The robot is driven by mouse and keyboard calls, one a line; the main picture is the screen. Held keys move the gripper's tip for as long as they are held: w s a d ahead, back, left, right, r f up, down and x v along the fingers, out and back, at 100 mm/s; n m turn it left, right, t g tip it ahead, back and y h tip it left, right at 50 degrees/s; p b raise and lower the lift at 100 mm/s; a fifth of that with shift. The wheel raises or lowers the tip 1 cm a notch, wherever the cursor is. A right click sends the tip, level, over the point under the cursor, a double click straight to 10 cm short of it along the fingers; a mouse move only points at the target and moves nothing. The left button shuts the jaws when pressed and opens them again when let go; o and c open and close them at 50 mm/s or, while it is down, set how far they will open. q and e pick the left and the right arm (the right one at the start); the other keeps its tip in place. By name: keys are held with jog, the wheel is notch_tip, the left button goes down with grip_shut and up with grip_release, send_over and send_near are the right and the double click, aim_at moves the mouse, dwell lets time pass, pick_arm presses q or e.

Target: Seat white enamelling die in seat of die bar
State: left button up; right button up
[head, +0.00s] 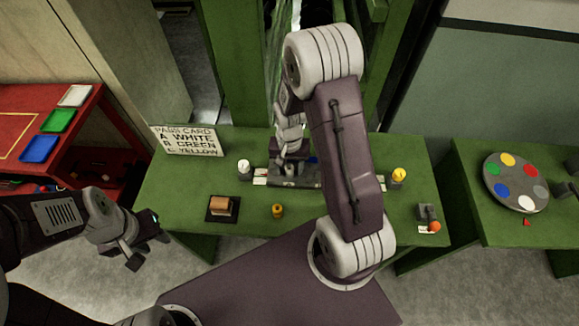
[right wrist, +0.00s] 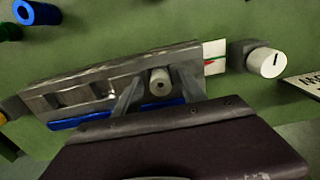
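The grey die bar (head: 308,183) lies across the back middle of the green table; in the right wrist view (right wrist: 50,95) it runs diagonally, with square seats in its top. A pale, round die with a centre hole, the white enamelling die (right wrist: 160,82), stands between my right fingertips at the bar's right-hand seat in that view. The fingers appear to touch its sides; whether it is fully down is hidden. My right gripper (right wrist: 158,78) is above the bar, mostly covered by my arm in the head view (head: 290,165). My left gripper (head: 148,249) is open and empty off the table's left front.
A white-topped piece (head: 244,168) and a yellow-topped piece (head: 399,174) flank the bar. A pass card (head: 187,140) stands back left. A brown block on a dark pad (head: 221,209) and a brass cylinder (head: 277,211) sit in front. A paint palette (head: 515,182) is at right.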

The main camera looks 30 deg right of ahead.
aim_at(290, 167)
jog(key=shift+r, duration=0.1)
jog(key=shift+r+p, duration=0.3)
notch_tip(290, 167, up, 12)
jog(key=r+p, duration=0.1)
jog(key=s+a+f+n+t, duration=0.1)
jog(key=s+a+f+n, duration=0.1)
jog(key=s+a+n, duration=0.2)
jog(key=s+n, duration=0.2)
jog(key=s, duration=0.2)
jog(key=shift+s+a+f, duration=0.15)
jog(key=shift+a+f, duration=0.1)
jog(key=shift+a, duration=0.1)
